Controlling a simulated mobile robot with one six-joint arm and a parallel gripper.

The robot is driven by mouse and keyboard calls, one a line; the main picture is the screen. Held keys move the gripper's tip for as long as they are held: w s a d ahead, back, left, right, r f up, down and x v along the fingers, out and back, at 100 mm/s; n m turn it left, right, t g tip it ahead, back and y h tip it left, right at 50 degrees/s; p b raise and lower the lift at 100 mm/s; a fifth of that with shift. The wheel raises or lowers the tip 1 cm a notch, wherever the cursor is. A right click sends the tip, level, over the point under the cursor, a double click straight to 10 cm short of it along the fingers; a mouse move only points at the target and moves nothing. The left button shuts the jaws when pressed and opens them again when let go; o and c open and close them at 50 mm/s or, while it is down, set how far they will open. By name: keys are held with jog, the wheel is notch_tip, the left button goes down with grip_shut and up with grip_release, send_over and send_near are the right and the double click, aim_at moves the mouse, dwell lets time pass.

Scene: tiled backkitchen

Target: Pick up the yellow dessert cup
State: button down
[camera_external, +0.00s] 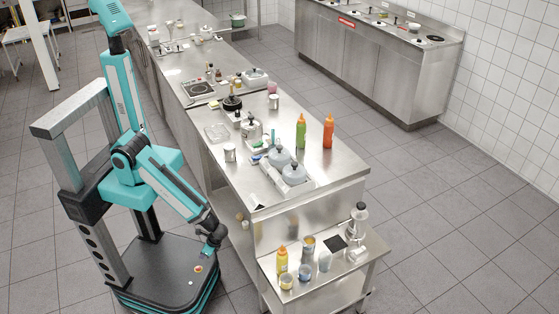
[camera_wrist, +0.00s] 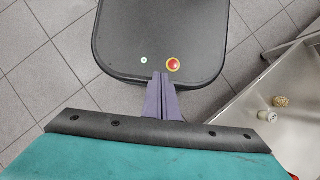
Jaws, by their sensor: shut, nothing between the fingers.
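A small cup with a yellow top (camera_external: 286,282), which seems to be the yellow dessert cup, stands near the front left of the low steel table. A yellow squeeze bottle (camera_external: 282,260) stands just behind it, and a bluish cup (camera_external: 305,272) is close on its right. My gripper (camera_external: 208,250) hangs over my base, to the left of the low table and well apart from the cup. In the wrist view my gripper (camera_wrist: 163,78) points at my base with its fingers together and empty. The cup is not visible in the wrist view.
The low table (camera_external: 330,292) also holds an open tin (camera_external: 308,244), a clear glass (camera_external: 325,262) and a dark square (camera_external: 334,243). The higher steel counter (camera_external: 325,165) rises behind it. A small jar (camera_wrist: 267,115) and a brown object (camera_wrist: 281,101) sit on steel in the wrist view.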

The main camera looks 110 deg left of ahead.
jog(key=c, duration=2.5)
grip_release()
jog(key=o, duration=1.2)
jog(key=shift+c, duration=0.2)
jog(key=w+d+f+m+t+y+b, duration=0.1)
jog(key=w+d+m+t+y+b, duration=0.1)
jog(key=w+m+y+b, duration=0.65)
jog(key=w+d+f+m+t+y+b, duration=0.15)
jog(key=w+m+b, duration=0.4)
jog(key=w, duration=0.75)
jog(key=w+d+r+m+t+y+b, duration=0.3)
jog(key=w+d+r, duration=0.5)
jog(key=d, duration=0.3)
jog(key=w+d+r+m+t+y+b, duration=0.3)
jog(key=w+d+r+m+t+b, duration=0.3)
jog(key=w+d+r, duration=0.3)
jog(key=shift+w+d+r+t+b, duration=0.15)
jog(key=shift+d+r+t+b, duration=0.1)
jog(key=shift+d+t+b, duration=0.65)
